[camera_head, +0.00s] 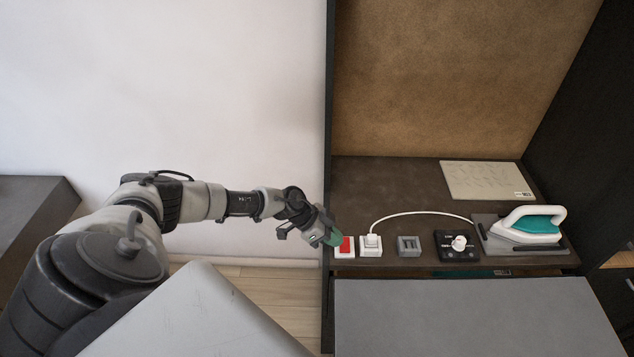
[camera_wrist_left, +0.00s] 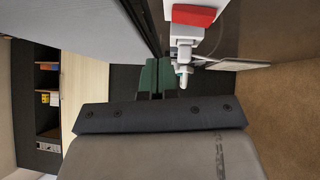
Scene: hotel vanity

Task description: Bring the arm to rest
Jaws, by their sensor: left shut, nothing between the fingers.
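My left arm comes in from the left in the head view, with its left gripper (camera_head: 331,238) at the left front edge of the vanity top (camera_head: 390,180). The gripper is shut and empty, beside a white block with a red rocker switch (camera_head: 346,246). In the left wrist view the green fingertips (camera_wrist_left: 155,76) are together, and the red switch (camera_wrist_left: 194,15) shows above them. Whether the fingers touch the switch block cannot be told. My right gripper is not in view.
Along the front edge stand a white socket with a plug (camera_head: 371,245), a grey block (camera_head: 408,246), a black panel with a white knob (camera_head: 458,245) and a teal-white iron (camera_head: 527,230) on its rest. A beige board (camera_head: 487,181) lies behind. A grey surface (camera_head: 470,315) is in front.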

